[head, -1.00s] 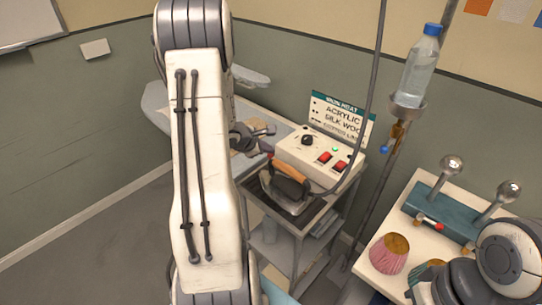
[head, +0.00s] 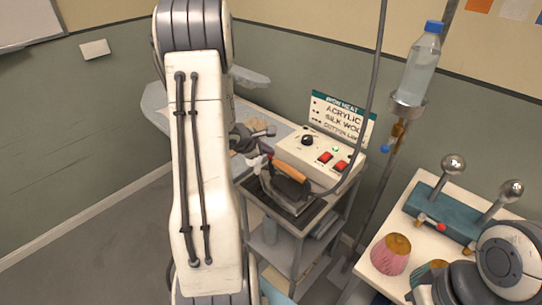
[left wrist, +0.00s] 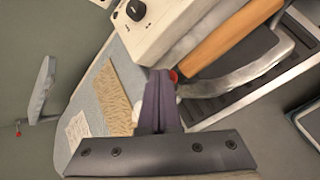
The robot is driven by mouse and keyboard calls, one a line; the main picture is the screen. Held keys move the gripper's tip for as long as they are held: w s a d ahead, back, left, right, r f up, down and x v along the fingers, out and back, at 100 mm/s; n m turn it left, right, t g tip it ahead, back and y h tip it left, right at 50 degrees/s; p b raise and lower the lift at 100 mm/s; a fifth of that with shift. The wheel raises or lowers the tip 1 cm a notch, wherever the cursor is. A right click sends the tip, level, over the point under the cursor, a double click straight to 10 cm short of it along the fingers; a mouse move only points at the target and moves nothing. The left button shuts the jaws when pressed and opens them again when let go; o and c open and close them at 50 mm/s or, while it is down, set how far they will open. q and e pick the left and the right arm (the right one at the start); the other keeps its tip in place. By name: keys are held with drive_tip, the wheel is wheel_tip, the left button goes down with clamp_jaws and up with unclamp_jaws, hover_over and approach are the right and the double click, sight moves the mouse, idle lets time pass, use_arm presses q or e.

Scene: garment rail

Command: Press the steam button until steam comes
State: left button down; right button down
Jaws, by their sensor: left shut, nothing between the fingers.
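The iron (head: 291,190) has an orange wooden handle (head: 289,173) and sits on a dark ridged rest on the cart. In the left wrist view, the red steam button (left wrist: 173,76) is at the near end of the handle (left wrist: 230,40). My left gripper (left wrist: 160,76) is shut and empty, its purple fingertips right at the button, seemingly touching it and partly hiding it. The gripper also shows in the head view (head: 268,142). White puffs of steam (head: 256,163) show by the iron's front end. My right gripper is not in view; only part of that arm shows.
A white control box (head: 305,158) with a black knob, red switches and a green light stands behind the iron. The hose rises past a pole holding a water bottle (head: 421,65). A side table (head: 430,195) at right holds a teal stand and pincushion-like items.

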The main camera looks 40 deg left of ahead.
use_arm(q)
drive_tip(key=shift+f, duration=0.1)
idle(0.4)
drive_tip(key=shift+r+p, duration=0.35)
drive_tip(key=shift+r, duration=0.5)
wheel_tip(320, 180, up, 5)
drive_tip(key=p, duration=0.3)
idle(0.4)
